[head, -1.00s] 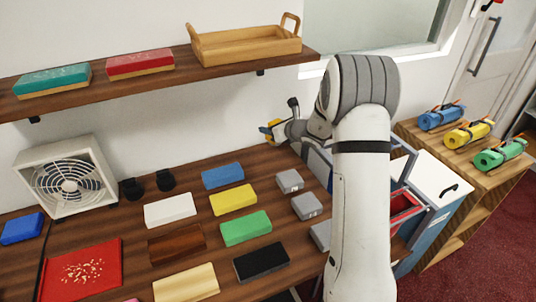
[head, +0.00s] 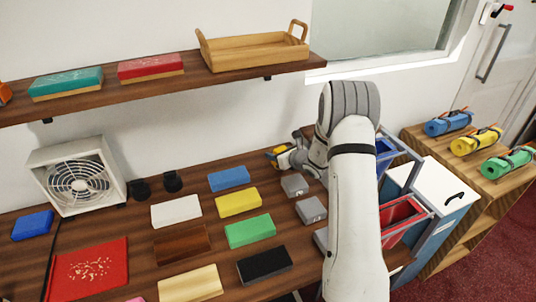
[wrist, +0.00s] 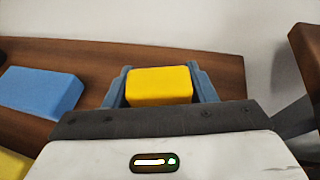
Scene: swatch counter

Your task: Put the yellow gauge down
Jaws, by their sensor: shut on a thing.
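My gripper (wrist: 160,88) is shut on the yellow gauge (wrist: 160,84), a yellow block that sits between its two blue-grey fingers in the wrist view. In the head view the gauge (head: 277,155) shows as a small yellow patch at the fingertips, at the back of the wooden counter (head: 262,167) near the wall. The gauge is close to the counter top; I cannot tell whether it touches it. My arm hides part of the counter to the right.
A blue block (head: 229,179), a yellow block (head: 239,203) and a green block (head: 250,231) lie left of my gripper. Grey blocks (head: 295,185) lie in front of it. A shelf (head: 150,92) hangs above. Bare counter shows behind the blue block.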

